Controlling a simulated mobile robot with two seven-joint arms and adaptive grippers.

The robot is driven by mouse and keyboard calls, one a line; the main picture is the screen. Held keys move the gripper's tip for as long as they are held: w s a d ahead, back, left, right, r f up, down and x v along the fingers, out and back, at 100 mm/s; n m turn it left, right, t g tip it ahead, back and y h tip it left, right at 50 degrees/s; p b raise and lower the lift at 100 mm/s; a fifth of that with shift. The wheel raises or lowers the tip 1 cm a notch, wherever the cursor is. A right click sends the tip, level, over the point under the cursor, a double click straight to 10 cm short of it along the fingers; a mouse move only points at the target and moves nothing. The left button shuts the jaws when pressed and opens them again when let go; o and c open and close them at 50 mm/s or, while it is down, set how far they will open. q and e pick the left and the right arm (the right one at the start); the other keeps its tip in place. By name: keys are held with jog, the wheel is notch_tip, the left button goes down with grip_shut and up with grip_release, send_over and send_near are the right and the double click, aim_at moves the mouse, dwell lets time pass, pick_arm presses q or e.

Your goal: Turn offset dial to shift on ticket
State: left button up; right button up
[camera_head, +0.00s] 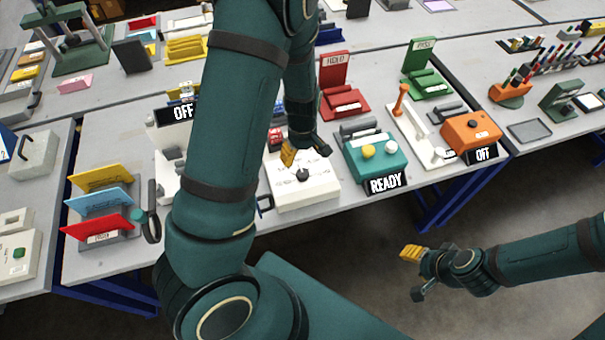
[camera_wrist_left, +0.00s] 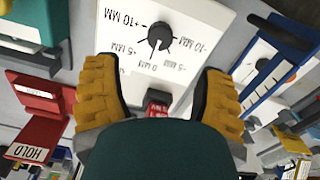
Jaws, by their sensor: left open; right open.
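The offset dial (camera_head: 303,175) is a dark knob on a white box (camera_head: 310,197) at the table's front edge. In the left wrist view, the dial (camera_wrist_left: 159,36) sits among printed marks from -10 MM to +10 MM; its pointer appears directed near 0 MM. My left gripper (camera_head: 305,152) is over the box, its yellow-padded fingers open and empty. In the left wrist view, the open fingers (camera_wrist_left: 156,78) are on either side of the picture, apart from the dial. My right gripper (camera_head: 414,273) is open and empty in front of the table.
A teal box (camera_head: 375,163) with yellow and white buttons and a READY sign (camera_head: 385,184) stands right of the dial box. A red HOLD stand (camera_head: 337,85) is behind. The floor in front is clear.

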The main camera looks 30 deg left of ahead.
aim_at(302, 173)
pick_arm(q)
notch_tip(302, 173, down, 10)
jog(key=shift+f+b, duration=0.1)
jog(key=shift+b, duration=0.6)
jog(key=c, duration=1.2)
